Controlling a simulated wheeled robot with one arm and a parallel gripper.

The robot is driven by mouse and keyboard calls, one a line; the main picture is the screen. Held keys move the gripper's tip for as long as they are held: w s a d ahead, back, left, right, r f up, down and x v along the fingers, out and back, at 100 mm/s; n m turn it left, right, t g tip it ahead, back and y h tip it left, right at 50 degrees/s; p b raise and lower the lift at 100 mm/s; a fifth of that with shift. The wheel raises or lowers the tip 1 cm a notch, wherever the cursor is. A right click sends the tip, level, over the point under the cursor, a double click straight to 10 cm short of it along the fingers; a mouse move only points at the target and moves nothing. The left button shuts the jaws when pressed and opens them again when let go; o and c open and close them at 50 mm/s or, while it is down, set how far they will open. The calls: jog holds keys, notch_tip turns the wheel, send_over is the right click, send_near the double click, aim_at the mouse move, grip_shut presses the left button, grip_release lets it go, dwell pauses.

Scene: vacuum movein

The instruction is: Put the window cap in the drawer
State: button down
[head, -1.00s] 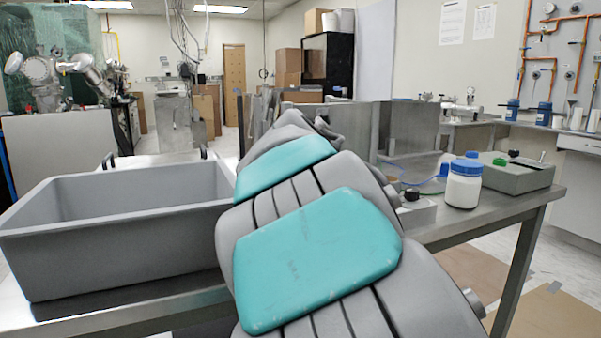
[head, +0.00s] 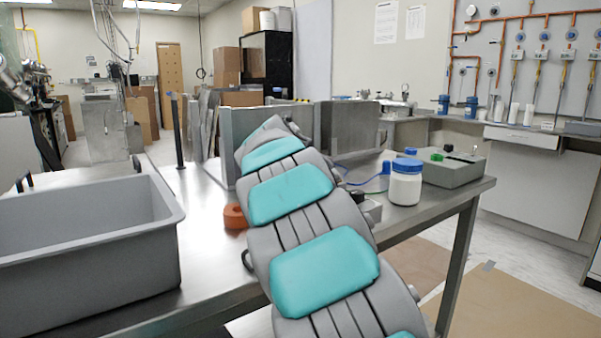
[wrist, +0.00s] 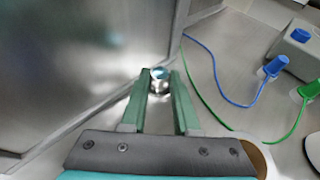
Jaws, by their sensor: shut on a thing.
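In the wrist view my gripper (wrist: 160,73) has its two green fingers on either side of a small shiny metal piece with a bluish top, which looks like the window cap (wrist: 159,84). The fingers are shut on it. It is beside an upright grey metal panel. In the head view my arm hides the gripper tip and the cap. A drawer front (head: 521,137), pale and closed, shows under the far counter at the right. I cannot tell whether this is the task's drawer.
A grey tub (head: 85,250) stands on the left of the steel table (head: 205,225). An orange ring (head: 235,217) lies near my arm. A blue-lidded jar (head: 405,185) and a grey box (head: 455,170) stand at right. Blue and green cables (wrist: 232,100) lie close by. Floor right is open.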

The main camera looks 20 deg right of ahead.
jog(key=shift+w+d, duration=0.2)
jog(key=shift+w, duration=0.1)
jog(key=shift+f, duration=1.7)
jog(key=c, duration=0.7)
grip_release()
jog(key=shift+f, duration=0.15)
jog(key=shift+o, duration=0.2)
